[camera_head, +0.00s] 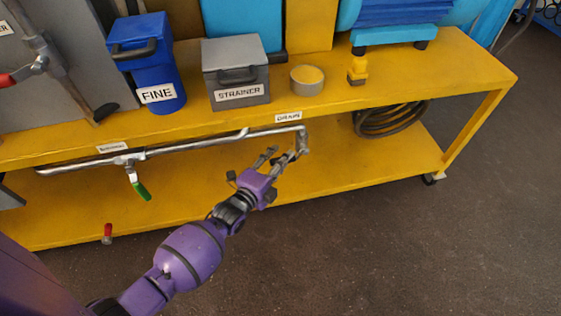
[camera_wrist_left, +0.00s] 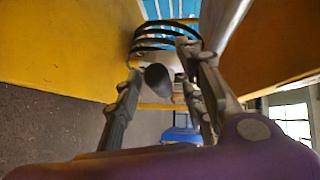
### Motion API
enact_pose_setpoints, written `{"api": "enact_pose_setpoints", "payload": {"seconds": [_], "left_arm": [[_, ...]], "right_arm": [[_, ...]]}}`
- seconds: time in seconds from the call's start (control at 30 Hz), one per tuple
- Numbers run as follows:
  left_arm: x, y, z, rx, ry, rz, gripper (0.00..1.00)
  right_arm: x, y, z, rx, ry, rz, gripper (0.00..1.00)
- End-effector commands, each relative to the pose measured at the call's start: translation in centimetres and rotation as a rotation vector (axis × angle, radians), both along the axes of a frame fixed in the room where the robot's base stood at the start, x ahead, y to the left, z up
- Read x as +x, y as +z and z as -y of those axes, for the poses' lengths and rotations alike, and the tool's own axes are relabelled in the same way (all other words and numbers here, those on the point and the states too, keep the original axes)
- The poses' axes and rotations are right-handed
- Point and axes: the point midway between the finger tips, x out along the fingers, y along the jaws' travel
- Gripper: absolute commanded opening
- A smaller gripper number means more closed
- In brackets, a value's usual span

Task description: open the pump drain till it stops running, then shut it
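A metal pipe (camera_head: 200,145) runs under the front edge of the yellow bench, with a green-handled valve (camera_head: 138,186) on its left part. Its right end bends down in an elbow (camera_head: 303,138). My left gripper (camera_head: 280,157) is just below and left of that elbow, fingers apart. In the left wrist view, the open fingers (camera_wrist_left: 160,68) stand either side of a dark round piece (camera_wrist_left: 157,78), seemingly the pipe's end; contact cannot be told. A small red-handled fitting (camera_head: 107,233) is at the lower shelf's front edge. My right gripper is out of view.
On the bench (camera_head: 440,85) stand a blue FINE bin (camera_head: 150,65), a grey STRAINER box (camera_head: 236,70), a round tin (camera_head: 307,80) and a small yellow fitting (camera_head: 358,70). A coiled hose (camera_head: 390,120) hangs underneath. The floor (camera_head: 400,240) in front is clear.

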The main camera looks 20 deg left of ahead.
Motion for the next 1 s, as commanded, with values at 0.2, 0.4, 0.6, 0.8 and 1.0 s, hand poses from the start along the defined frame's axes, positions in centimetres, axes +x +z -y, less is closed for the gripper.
{"api": "enact_pose_setpoints", "payload": {"seconds": [0.2, 0.4, 0.6, 0.8, 1.0], "left_arm": [[0.27, -0.01, 0.04, 0.000, 0.000, 0.000, 0.37], [0.26, 0.01, 0.04, 0.000, 0.000, 0.000, 0.21], [0.24, -0.01, 0.03, 0.000, 0.000, 0.000, 0.00], [0.24, -0.02, 0.03, 0.000, 0.000, 0.000, 0.00], [0.20, -0.34, -0.05, -0.012, 0.000, 0.006, 0.00]], "right_arm": [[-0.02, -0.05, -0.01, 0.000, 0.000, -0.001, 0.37], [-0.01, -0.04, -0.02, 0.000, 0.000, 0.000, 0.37], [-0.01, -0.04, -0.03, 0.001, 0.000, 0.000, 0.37], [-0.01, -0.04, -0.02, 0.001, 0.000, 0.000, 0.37], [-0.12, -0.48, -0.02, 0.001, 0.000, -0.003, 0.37]]}}
